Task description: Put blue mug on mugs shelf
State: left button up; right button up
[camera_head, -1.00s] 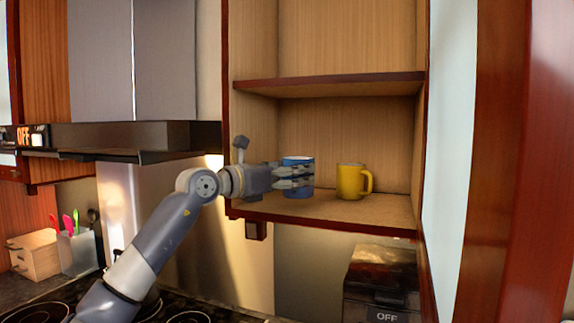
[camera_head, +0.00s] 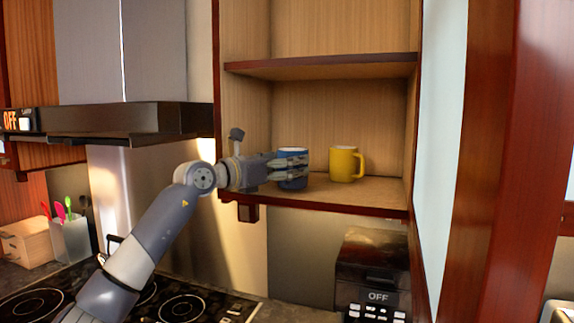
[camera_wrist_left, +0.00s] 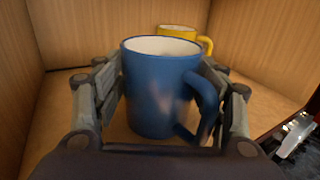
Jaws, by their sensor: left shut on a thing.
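The blue mug (camera_head: 292,182) is upright between the fingers of my left gripper (camera_head: 290,167), at the front left of the lower shelf (camera_head: 330,194). The left wrist view also shows the blue mug (camera_wrist_left: 158,95), its handle to the right, with a finger on each side; my left gripper (camera_wrist_left: 160,110) is shut on it. The mug's base is at shelf level; I cannot tell if it rests on the board. The yellow mug (camera_head: 344,164) stands on the same shelf to the right, handle to the right. My right gripper is not in view.
An upper shelf board (camera_head: 330,67) runs above the mugs. The range hood (camera_head: 120,122) is left of the cabinet, above the stove (camera_head: 180,308). A dark appliance marked OFF (camera_head: 375,270) stands below the shelf. The shelf has free room right of the yellow mug.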

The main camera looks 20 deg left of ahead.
pick_arm(q)
jog(key=shift+f, duration=0.25)
jog(key=o, duration=1.5)
jog(key=shift+s, duration=0.1)
jog(key=shift+f, duration=0.1)
jog(key=v, duration=1.2)
